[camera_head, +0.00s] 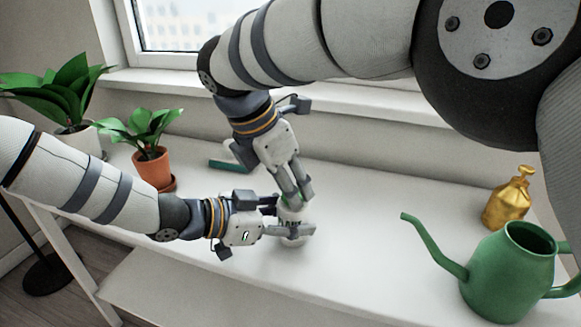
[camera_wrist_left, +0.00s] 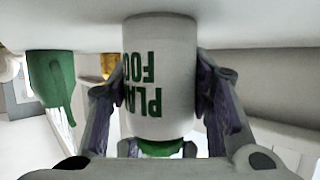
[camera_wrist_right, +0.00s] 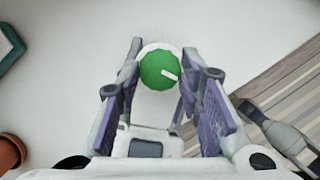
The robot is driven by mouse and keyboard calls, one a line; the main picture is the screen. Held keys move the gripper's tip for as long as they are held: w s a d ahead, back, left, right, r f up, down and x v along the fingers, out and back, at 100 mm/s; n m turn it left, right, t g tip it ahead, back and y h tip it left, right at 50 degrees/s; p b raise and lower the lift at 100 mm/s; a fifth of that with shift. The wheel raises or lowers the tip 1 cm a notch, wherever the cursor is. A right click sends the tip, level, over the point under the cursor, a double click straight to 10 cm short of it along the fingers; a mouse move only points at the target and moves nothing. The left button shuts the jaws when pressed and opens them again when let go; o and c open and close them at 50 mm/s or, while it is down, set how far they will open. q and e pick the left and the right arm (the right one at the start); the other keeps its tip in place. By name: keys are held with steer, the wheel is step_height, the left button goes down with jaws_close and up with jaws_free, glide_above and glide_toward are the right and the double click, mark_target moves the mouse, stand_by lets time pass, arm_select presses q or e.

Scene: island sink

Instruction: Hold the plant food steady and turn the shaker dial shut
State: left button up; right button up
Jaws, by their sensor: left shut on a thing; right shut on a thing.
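The plant food bottle (camera_wrist_left: 158,60) is white with green lettering and stands upright on the white table. In the left wrist view it appears upside down, between the two fingers of my left gripper (camera_head: 290,229), which is shut on its body. The green shaker dial (camera_wrist_right: 158,70) with a white pointer mark tops the bottle. The mark points right and slightly down in the right wrist view. My right gripper (camera_head: 293,196) reaches down from above, shut on the dial with one finger on each side. In the head view the fingers hide most of the bottle and dial.
A green watering can (camera_head: 510,265) and a brass mister (camera_head: 508,202) stand at the right. A small plant in a terracotta pot (camera_head: 153,168) stands at the left, near a larger potted plant (camera_head: 70,95). A green-edged object (camera_head: 228,160) lies behind my right gripper. The front-middle table is clear.

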stand_by(0.4)
steer(key=o, duration=1.2)
steer(key=shift+c, duration=0.2)
steer(key=v, duration=1.2)
